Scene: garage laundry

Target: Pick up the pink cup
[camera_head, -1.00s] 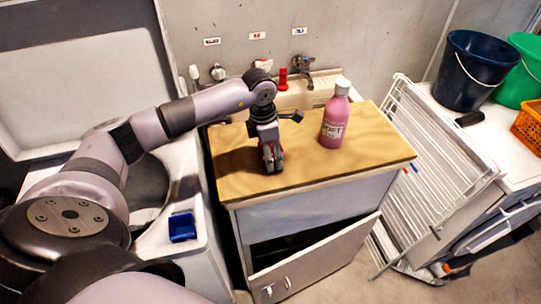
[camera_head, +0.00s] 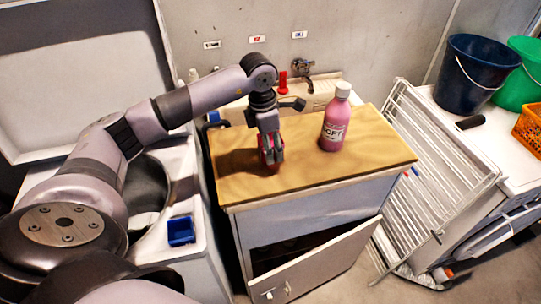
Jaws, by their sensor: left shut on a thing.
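My left gripper (camera_head: 270,160) points down over the wooden top of the cabinet (camera_head: 235,185), left of the pink bottle. Its fingers are shut on a small pink-red thing (camera_head: 267,157), which fits the pink cup. The fingers hide most of it, so its full shape does not show. I cannot tell whether it touches the wooden top or is just above it. My right gripper is not in view.
A pink bottle (camera_head: 334,125) with a white cap stands right of the gripper. A sink with taps (camera_head: 303,68) lies behind. A white drying rack (camera_head: 435,165) leans at the right. The cabinet door (camera_head: 318,264) hangs open. The front right of the wooden top is clear.

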